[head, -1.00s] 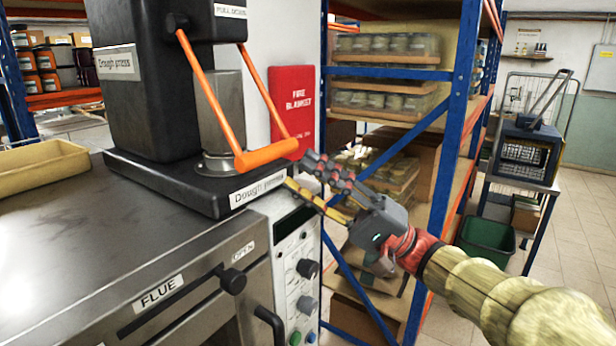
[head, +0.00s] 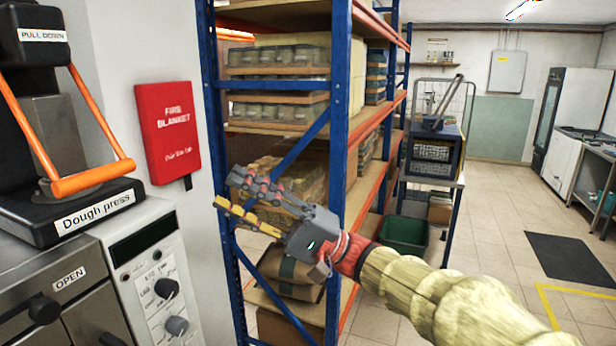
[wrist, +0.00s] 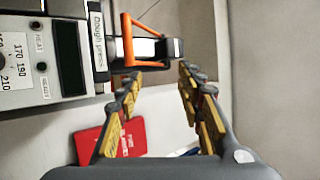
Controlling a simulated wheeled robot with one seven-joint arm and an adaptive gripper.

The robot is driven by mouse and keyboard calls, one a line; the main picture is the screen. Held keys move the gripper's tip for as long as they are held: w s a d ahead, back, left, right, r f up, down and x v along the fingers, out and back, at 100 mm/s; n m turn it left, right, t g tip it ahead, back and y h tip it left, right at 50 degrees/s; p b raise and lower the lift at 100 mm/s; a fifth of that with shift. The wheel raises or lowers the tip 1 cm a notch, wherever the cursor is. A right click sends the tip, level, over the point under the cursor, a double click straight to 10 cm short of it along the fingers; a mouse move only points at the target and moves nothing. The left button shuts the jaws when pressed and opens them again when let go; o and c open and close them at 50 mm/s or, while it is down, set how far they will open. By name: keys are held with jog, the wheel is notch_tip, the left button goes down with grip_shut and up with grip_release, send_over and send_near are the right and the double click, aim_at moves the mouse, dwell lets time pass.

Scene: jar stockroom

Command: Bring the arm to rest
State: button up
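My gripper (head: 226,190) is held out in mid-air on my extended arm (head: 430,290), in front of the blue-framed shelving in the head view. Its two fingers are apart, with nothing held between them. In the wrist view the gripper (wrist: 160,75) also shows open, its yellow and dark fingers spread. The dough press (head: 75,210) stands to the left of the gripper, with its orange handle (head: 95,178) lowered at the front. A clear gap separates the gripper from that handle in the head view.
A red fire blanket case (head: 167,128) hangs on the wall left of the shelving (head: 340,110). The steel oven (head: 50,285) and its control panel (head: 160,290) are at lower left. A green bin (head: 404,235) stands behind my arm. Open tiled floor (head: 480,235) lies to the right.

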jog(key=s+a+f+m+h, duration=0.2)
jog(key=f+h, duration=0.2)
jog(key=f, duration=0.5)
jog(key=s+a+f+m+h, duration=0.2)
jog(key=f+h, duration=0.2)
jog(key=f, duration=0.6)
jog(key=s+d+f+h, duration=0.4)
jog(key=s+f, duration=0.1)
jog(key=f, duration=0.3)
jog(key=s+d+f+t+h, duration=0.1)
jog(key=s+d+f+h, duration=0.25)
jog(key=d, duration=0.45)
jog(key=s+d+f+t+h, duration=0.2)
jog(key=d+f+h, duration=0.25)
jog(key=d, duration=0.25)
jog(key=s+d+r+t+h, duration=0.1)
jog(key=s+d+h, duration=0.1)
jog(key=d, duration=0.5)
jog(key=s+d+r+n+t+h, duration=0.1)
jog(key=s+d+t+h, duration=0.1)
jog(key=d, duration=0.5)
jog(key=shift+s+t+h, duration=0.3)
jog(key=shift+s, duration=0.15)
jog(key=shift+d+r, duration=0.15)
jog(key=shift+r, duration=0.25)
